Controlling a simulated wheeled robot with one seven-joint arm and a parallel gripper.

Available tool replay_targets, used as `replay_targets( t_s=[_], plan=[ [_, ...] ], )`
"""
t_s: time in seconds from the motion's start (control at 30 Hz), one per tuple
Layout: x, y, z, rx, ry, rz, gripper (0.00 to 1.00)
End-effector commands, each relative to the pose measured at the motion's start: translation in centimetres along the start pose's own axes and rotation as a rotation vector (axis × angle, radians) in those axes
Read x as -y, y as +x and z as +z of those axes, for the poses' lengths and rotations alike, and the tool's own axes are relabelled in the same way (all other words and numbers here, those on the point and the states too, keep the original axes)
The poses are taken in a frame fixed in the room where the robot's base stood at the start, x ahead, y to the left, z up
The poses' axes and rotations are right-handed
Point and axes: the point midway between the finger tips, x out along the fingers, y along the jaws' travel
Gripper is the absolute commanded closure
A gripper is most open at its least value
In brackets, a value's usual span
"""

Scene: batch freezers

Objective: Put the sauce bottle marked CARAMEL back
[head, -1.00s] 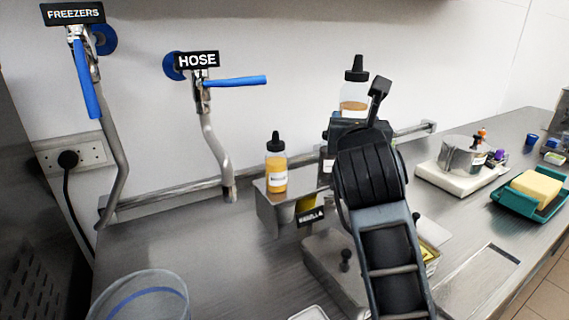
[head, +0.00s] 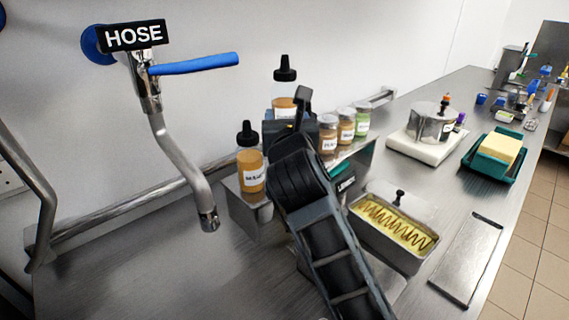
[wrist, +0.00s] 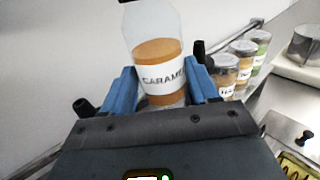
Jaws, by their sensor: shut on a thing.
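The caramel bottle (wrist: 158,65) is upright between the blue fingers of my gripper (wrist: 164,92) in the wrist view, its CARAMEL label facing the camera. My gripper is shut on it. In the head view the caramel bottle (head: 284,97) shows its black cap and upper body above my gripper (head: 290,125), with its lower part hidden by my wrist. A steel rack (head: 240,205) against the wall holds another sauce bottle (head: 250,168) at its left end. Whether the caramel bottle's base touches the rack is hidden.
Several lidded jars (head: 346,127) stand to the right of my gripper. A steel pan of yellow ice cream (head: 394,226) lies in front of them. The hose tap (head: 180,160) hangs at the left. A white scale (head: 423,146) and teal butter dish (head: 491,158) stand further right.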

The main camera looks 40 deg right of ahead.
Motion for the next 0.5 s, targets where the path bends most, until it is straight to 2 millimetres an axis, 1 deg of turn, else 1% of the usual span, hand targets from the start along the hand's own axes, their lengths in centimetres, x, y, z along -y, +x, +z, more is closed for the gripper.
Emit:
replay_targets(
  t_s=[0.03, 0.1, 0.2, 0.3, 0.43, 0.5],
  plan=[
    [0.0, 0.0, -1.4, -0.004, -0.005, 0.001, 0.77],
    [0.0, 0.0, -3.0, -0.004, -0.004, 0.000, 0.77],
    [0.0, 0.0, -5.0, -0.002, -0.002, 0.001, 0.77],
    [0.0, 0.1, -6.2, 0.000, -0.001, 0.002, 0.77],
    [0.0, 0.1, -7.0, 0.001, -0.001, 0.000, 0.77],
    [0.0, 0.1, -7.8, -0.001, -0.001, 0.001, 0.77]
  ],
)
